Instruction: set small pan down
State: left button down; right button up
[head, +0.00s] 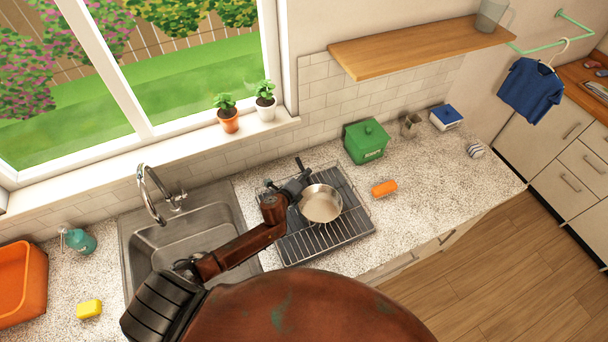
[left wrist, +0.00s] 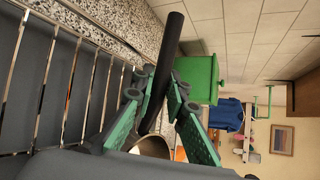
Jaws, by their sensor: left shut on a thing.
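The small pan (head: 321,205) is a pale metal pan with a dark handle. In the head view it is over the wire dish rack (head: 318,249), right of the sink; I cannot tell whether it touches the wires. My left gripper (head: 296,187) is at the pan's left side, shut on the handle. In the left wrist view the green fingers (left wrist: 168,95) close around the black handle (left wrist: 172,35), and part of the pan's bowl (left wrist: 152,146) shows behind them. My right gripper is not in view.
The sink (head: 185,240) with its faucet (head: 150,190) is left of the rack. An orange block (head: 384,188), green box (head: 366,141) and metal cup (head: 411,125) stand to the right. A wooden shelf (head: 420,48) hangs above. The speckled counter (head: 440,190) is clear at the right front.

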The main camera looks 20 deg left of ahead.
pick_arm(q)
jog(key=c, duration=1.9)
grip_release()
jog(key=v, duration=1.2)
jog(key=shift+a, duration=0.15)
